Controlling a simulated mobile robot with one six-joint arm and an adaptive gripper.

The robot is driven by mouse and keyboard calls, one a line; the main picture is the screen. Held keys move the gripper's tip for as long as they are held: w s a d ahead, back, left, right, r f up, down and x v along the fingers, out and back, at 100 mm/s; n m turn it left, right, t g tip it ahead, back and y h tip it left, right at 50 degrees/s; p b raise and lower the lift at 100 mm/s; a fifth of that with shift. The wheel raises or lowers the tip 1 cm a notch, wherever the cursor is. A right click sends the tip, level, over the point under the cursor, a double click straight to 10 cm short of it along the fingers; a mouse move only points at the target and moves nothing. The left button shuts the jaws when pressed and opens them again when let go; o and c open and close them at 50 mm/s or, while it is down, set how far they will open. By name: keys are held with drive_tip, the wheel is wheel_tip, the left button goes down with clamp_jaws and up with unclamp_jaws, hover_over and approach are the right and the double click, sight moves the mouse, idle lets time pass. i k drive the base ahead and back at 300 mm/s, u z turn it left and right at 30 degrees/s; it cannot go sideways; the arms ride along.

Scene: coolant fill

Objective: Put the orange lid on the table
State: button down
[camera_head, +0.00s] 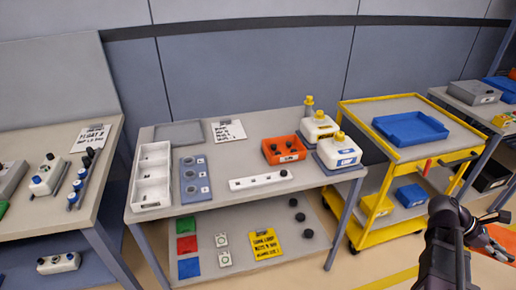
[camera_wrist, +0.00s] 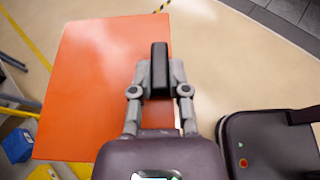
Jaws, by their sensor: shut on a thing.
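The orange lid (camera_wrist: 90,85) is a flat square plate with a black upright handle (camera_wrist: 160,70), large in the wrist view. My gripper (camera_wrist: 158,80) is shut on that handle and holds the lid above the floor. In the head view my gripper (camera_head: 484,230) is at the lower right, with part of the orange lid (camera_head: 492,246) showing beside it, much of it hidden by my arm. The grey table (camera_head: 245,152) stands in the middle of the head view, apart from the lid and to its left.
The table carries a white tray (camera_head: 151,175), an orange box (camera_head: 284,150), white bottles with yellow caps (camera_head: 338,151) and a white strip (camera_head: 260,181). A yellow cart (camera_head: 409,151) with a blue tray (camera_head: 410,129) stands to its right. Some bare tabletop shows among the things.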

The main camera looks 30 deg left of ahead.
sight(233, 153)
drive_tip(key=z, duration=0.15)
drive_tip(key=k, duration=1.2)
drive_tip(key=u, duration=1.6)
drive_tip(key=i, duration=0.95)
